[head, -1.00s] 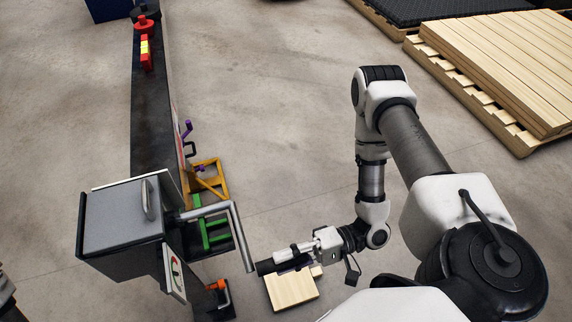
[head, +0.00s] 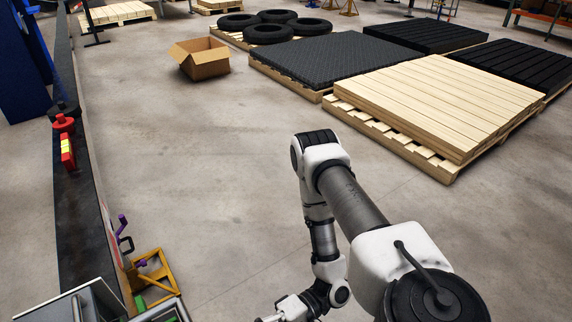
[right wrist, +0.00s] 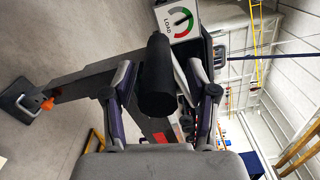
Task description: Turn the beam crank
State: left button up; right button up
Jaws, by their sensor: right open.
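The crank's black cylindrical handle (right wrist: 157,75) stands between the two fingers of my right gripper (right wrist: 163,92) in the right wrist view. The fingers are spread, one on each side of the handle, and I cannot tell whether either touches it. In the head view only the body of my right gripper (head: 290,308) shows at the bottom edge, its fingertips cut off. The long dark beam (head: 80,225) runs up the left side. The grey crank box (head: 62,306) is mostly cut off at bottom left. My left gripper is not in view.
A LOAD dial (right wrist: 180,20) sits beyond the handle in the right wrist view. A red clamp (head: 67,150) is on the beam, and a yellow frame (head: 158,275) stands beside it. Pallets with planks (head: 430,100) and a cardboard box (head: 200,62) stand farther back. The middle floor is clear.

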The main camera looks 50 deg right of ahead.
jog(key=v, duration=1)
jog(key=shift+d, duration=0.1)
dwell(0.6)
